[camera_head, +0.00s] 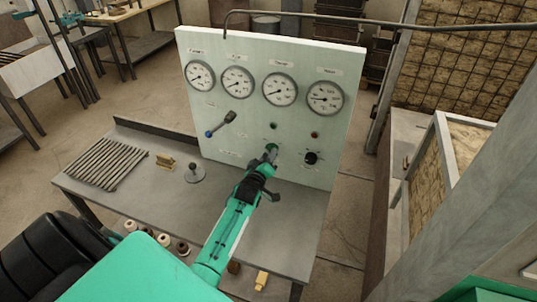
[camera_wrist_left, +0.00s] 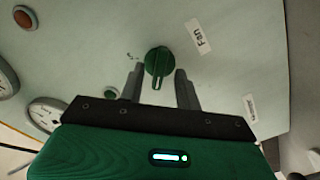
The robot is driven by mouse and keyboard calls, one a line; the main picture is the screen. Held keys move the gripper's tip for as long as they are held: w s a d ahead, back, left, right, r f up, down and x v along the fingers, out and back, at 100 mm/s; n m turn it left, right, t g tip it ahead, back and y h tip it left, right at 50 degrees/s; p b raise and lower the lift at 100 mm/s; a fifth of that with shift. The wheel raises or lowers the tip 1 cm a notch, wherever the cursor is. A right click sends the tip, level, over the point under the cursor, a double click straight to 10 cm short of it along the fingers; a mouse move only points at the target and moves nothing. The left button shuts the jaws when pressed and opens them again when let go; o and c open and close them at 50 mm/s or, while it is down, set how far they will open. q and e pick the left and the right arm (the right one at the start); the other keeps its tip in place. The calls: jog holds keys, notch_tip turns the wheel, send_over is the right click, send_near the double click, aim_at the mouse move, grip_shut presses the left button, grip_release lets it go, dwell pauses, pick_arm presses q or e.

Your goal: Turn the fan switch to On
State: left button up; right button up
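The fan switch is a round dark green knob (camera_wrist_left: 157,60) with a raised grip, beside the "Fan" label (camera_wrist_left: 199,36) in the left wrist view. My left gripper (camera_wrist_left: 158,78) has one finger on each side of the knob, with a small gap visible on both sides, so it looks open around it. In the head view my left gripper (camera_head: 269,156) reaches the lower middle of the pale upright panel (camera_head: 250,62) and largely hides the switch. Small markings beside the knob are too small to read. My right gripper is not in view.
Several gauges (camera_head: 238,82) line the panel's top. A lever (camera_head: 221,124) is at its left and a black knob (camera_head: 311,158) right of my gripper.

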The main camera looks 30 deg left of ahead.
pick_arm(q)
jog(key=shift+w, duration=0.25)
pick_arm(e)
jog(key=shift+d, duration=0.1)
pick_arm(q)
grip_shut()
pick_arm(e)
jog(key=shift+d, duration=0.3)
pick_arm(q)
jog(key=shift+m, duration=0.4)
jog(key=shift+m+b, duration=1.95)
jog(key=shift+m, duration=6.65)
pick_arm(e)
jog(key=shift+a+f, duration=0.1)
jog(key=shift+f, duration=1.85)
